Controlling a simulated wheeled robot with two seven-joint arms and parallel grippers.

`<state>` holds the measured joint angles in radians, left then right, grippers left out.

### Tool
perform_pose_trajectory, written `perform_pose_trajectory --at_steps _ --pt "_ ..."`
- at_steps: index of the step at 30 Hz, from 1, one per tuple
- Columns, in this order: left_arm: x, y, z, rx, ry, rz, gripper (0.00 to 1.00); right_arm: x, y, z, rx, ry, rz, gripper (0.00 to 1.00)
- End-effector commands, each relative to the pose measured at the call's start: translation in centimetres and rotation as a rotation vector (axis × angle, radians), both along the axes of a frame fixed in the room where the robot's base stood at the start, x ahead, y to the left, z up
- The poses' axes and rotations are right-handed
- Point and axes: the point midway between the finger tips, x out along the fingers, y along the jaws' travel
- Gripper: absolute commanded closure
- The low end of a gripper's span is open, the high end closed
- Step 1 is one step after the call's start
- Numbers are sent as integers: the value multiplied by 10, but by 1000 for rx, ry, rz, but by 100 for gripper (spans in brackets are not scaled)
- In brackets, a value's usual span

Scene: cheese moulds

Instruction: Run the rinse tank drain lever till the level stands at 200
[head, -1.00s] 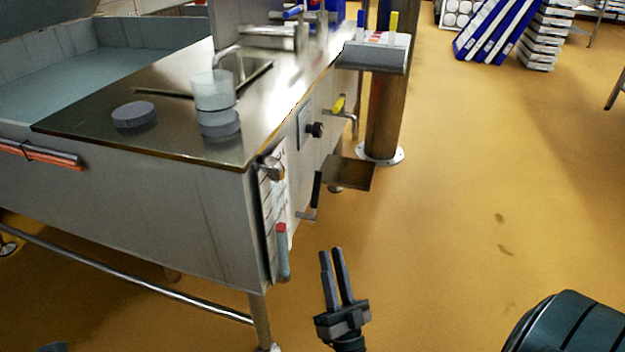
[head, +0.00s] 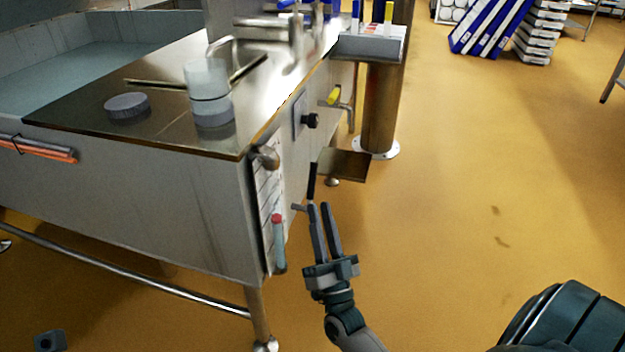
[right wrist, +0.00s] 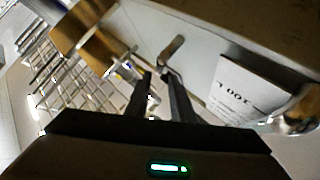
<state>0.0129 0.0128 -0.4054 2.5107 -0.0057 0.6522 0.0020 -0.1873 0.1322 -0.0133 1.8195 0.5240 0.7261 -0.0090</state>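The drain lever, with a black handle (head: 312,182) and a metal arm (head: 298,207), sticks out from the tank's end wall (head: 205,215). A level gauge stands at the near corner: a white scale plate (head: 268,190) and a teal tube with a red top (head: 277,218); its numbers are too small here. My right gripper (head: 319,206) is open and empty, its fingertips just below the handle; contact cannot be told. In the right wrist view its fingers (right wrist: 157,78) point towards a metal lever-like part (right wrist: 171,50), near an upside-down scale plate (right wrist: 245,92).
A yellow-handled tap (head: 334,95), a black knob (head: 310,121) and a small shelf (head: 345,164) jut from the wall. A steel post (head: 382,110) stands behind. A dark block (head: 48,341) at lower left may be my left gripper.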

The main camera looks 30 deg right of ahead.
Motion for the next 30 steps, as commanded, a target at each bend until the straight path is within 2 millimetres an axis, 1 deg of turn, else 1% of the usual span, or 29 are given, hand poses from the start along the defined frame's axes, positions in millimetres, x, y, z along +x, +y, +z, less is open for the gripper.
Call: perform_pose_trajectory --at_steps 3,9,15,21,29,30 --pt "-1 -2 1 -2 -16 -5 69 16 -5 15 0 -4 0 78" --pt "-1 -7 3 -2 -25 -22 69 41 -13 37 0 -3 0 78" --pt "-1 -9 7 -14 -38 -32 69 58 -18 52 -1 -1 0 78" --pt "-1 -10 8 -16 -43 -35 69 65 -20 59 1 0 1 78" --pt "-1 -11 9 -12 -44 -35 69 65 -20 59 0 1 0 78" --pt "-1 -11 9 -12 -44 -35 69 65 -20 59 0 1 0 83"
